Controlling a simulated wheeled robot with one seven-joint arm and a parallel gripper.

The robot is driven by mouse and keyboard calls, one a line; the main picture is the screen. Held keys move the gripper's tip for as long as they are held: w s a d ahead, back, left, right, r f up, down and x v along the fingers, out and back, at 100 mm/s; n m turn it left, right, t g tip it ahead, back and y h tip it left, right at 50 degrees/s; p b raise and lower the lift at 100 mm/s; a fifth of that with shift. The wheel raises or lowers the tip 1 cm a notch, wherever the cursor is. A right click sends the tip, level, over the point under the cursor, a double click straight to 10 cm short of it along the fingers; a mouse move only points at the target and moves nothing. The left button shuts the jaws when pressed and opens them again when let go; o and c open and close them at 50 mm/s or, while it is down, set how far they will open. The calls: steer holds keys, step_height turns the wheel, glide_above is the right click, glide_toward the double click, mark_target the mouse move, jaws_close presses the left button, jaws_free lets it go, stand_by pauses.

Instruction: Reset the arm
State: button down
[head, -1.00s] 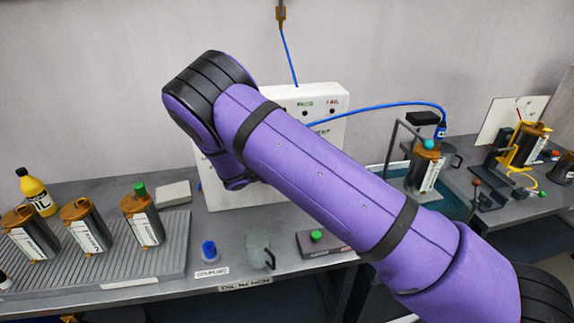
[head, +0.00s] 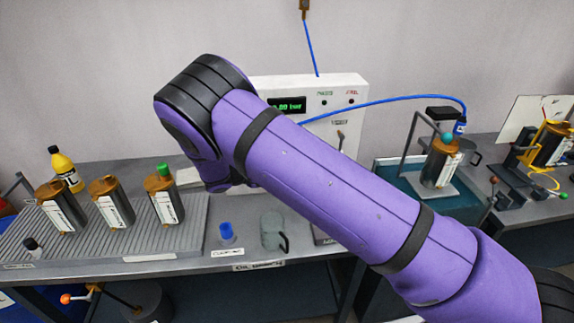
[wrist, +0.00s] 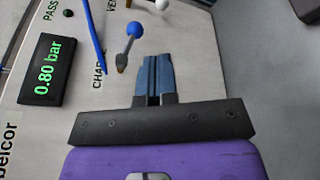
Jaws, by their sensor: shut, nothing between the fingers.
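My purple arm crosses the head view from the lower right to the upper middle, and its wrist end hangs in front of the white test panel (head: 357,90). My gripper is hidden behind the arm in the head view. In the wrist view my gripper (wrist: 153,60) is shut and empty, its two blue-grey fingers together. Close by in that view are the panel's blue-knobbed lever (wrist: 134,30) and its green display (wrist: 47,70), reading 0.80 bar. I cannot tell whether the fingers touch the panel.
Several pump cylinders (head: 113,208) stand on a ribbed rack at left, with a yellow bottle (head: 65,168) behind. A blue cap (head: 226,231) and a grey-green mug (head: 272,230) sit at the bench front. At right, a cylinder (head: 440,165) stands in a teal tray, linked by a blue hose (head: 395,99).

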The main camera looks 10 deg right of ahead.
steer(key=shift+a, duration=0.3)
